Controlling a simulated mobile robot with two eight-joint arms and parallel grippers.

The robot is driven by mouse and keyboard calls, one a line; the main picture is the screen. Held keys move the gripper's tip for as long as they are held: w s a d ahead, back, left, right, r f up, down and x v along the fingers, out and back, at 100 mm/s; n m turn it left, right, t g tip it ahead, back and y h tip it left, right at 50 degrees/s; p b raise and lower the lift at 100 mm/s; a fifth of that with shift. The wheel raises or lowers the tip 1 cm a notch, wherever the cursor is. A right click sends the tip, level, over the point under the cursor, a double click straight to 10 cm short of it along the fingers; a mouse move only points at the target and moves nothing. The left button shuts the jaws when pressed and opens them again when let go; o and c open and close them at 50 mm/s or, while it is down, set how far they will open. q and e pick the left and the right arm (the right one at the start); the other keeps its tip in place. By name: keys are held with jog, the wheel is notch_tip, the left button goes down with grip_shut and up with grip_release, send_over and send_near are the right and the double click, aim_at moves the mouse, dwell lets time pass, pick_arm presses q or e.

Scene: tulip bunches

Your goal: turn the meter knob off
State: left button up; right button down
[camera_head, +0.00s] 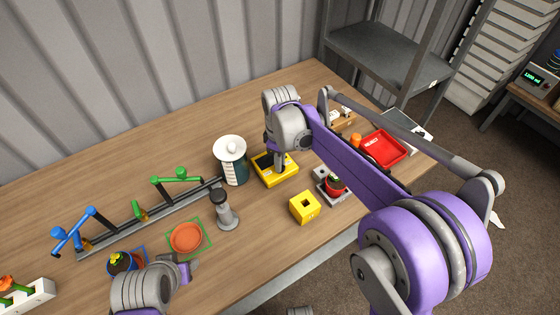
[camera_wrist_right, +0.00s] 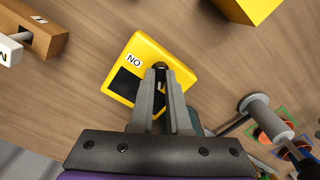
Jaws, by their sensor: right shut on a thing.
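The yellow meter (camera_head: 262,177) lies on the wooden table below my right gripper (camera_head: 278,167). In the right wrist view the meter (camera_wrist_right: 140,45) shows a white "ON" label and a dark panel. My right gripper (camera_wrist_right: 161,72) points down at the meter, with its fingers closed on the small dark knob (camera_wrist_right: 160,66). The fingers hide most of the knob, so its exact angle is unclear. My left gripper (camera_head: 186,271) is low at the left, near the orange dish, away from the meter; its jaws are not clear.
A white-lidded dark jar (camera_head: 230,161) stands just left of the meter. A grey cylinder (camera_head: 227,213), a yellow block with a hole (camera_head: 304,207) and a red tray (camera_head: 383,148) are nearby. A rail with blue and green pegs (camera_head: 150,221) lies left. Bare table shows at the front.

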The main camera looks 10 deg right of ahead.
jog(key=c, duration=0.9)
grip_release()
pick_arm(q)
jog(key=shift+r+p, duration=0.5)
pick_arm(e)
notch_tip(320, 180, up, 11)
jog(key=shift+f, duration=0.1)
